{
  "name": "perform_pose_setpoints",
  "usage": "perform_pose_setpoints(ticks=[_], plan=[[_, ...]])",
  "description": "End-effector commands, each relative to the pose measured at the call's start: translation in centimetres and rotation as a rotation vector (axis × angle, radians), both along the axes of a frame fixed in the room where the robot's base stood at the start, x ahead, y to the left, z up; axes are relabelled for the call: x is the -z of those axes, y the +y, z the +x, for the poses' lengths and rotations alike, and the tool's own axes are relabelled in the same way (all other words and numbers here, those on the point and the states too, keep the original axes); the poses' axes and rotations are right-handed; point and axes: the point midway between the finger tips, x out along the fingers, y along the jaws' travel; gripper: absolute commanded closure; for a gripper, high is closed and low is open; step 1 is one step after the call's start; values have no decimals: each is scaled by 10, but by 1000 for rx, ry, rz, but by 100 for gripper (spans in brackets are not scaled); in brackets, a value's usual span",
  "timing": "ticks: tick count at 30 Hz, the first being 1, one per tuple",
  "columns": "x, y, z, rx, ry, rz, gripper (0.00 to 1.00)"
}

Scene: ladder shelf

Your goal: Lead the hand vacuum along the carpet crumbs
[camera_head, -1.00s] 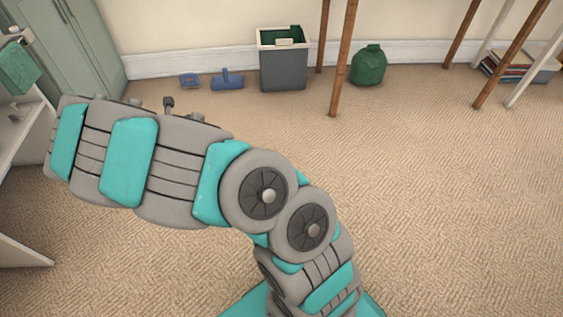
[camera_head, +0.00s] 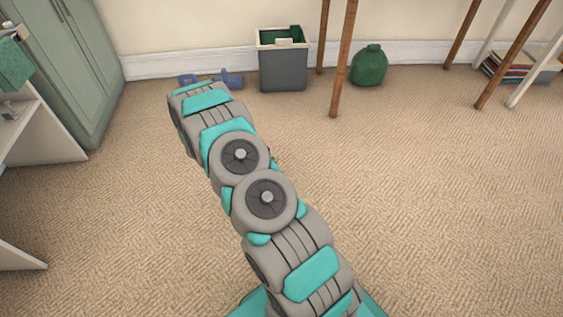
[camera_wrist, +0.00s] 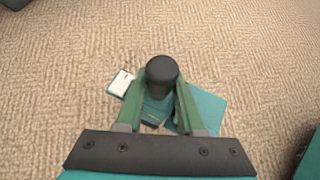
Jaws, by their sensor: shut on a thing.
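In the wrist view my gripper (camera_wrist: 160,95) has its two green fingers closed on a dark, round-ended thing, seen end-on, which appears to be the hand vacuum (camera_wrist: 162,70). Its lower part is hidden behind the fingers, and I cannot tell whether it touches the floor. The tan carpet (camera_wrist: 70,70) fills the ground around it. I cannot make out crumbs on it for sure. In the head view the gripper and the held thing are hidden beyond my arm.
Teal flat pieces (camera_wrist: 208,108) and a small white piece (camera_wrist: 121,83) show beyond the fingers. A grey bin (camera_head: 283,70), green sack (camera_head: 369,66) and blue dustpan items (camera_head: 233,80) stand by the back wall. A green cabinet (camera_head: 75,70) is left. Wooden legs (camera_head: 343,70) stand right; carpet at centre right is clear.

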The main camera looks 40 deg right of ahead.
Motion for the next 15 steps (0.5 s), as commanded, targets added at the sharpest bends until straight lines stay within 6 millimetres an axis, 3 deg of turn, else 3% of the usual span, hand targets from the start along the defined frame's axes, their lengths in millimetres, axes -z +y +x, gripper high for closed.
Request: perform_pose_setpoints(ticks=[6, 15], plan=[[19, -35, -28, 106, -3, -1, 100], [25, -47, -40, 143, -5, 0, 100]])
